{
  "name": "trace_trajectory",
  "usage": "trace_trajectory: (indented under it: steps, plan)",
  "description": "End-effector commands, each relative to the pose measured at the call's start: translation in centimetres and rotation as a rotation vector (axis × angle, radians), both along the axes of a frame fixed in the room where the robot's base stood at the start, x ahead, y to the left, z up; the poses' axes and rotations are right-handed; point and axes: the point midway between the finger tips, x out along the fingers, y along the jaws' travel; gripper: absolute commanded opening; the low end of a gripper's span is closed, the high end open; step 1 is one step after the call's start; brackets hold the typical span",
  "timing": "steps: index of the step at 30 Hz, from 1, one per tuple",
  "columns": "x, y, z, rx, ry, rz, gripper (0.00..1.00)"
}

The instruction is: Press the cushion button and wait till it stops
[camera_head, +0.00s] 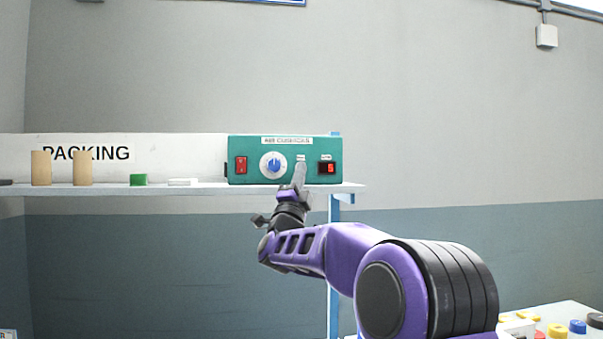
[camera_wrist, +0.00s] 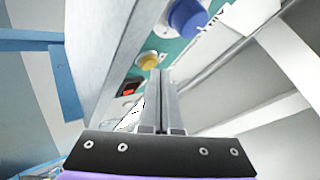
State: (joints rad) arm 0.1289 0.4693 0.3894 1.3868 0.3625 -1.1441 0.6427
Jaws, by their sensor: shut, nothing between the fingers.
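The teal control box (camera_head: 255,140), labelled as air cushions, stands on a shelf at the middle of the head view. Its yellow button (camera_wrist: 149,60) shows in the wrist view between the blue dial (camera_wrist: 187,15) and the small red display (camera_wrist: 128,92). My gripper (camera_head: 300,166) is shut and empty, its fingertips in front of the panel between dial and display, hiding the button in the head view. In the wrist view the fingertips (camera_wrist: 160,73) lie right at the button's edge. I cannot tell whether they touch it.
The box also carries a red rocker switch (camera_head: 241,165) on its left. The white shelf (camera_head: 215,188) holds two tan blocks (camera_head: 41,168), a green piece (camera_head: 138,180) and a white piece (camera_head: 182,182). A blue post (camera_head: 334,260) stands below. Coloured items lie on a table (camera_head: 565,312) at lower right.

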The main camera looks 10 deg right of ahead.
Motion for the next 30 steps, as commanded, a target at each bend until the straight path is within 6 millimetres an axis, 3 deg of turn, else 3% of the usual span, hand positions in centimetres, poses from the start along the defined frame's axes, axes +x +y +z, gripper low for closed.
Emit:
trace_trajectory:
  steps: [16, 30]
  plan:
    - [-1.0, 0.0, 0.0, -0.001, -0.001, 0.000, 0.00]
    - [-5.4, 0.0, 0.0, -0.002, 0.000, -0.001, 0.00]
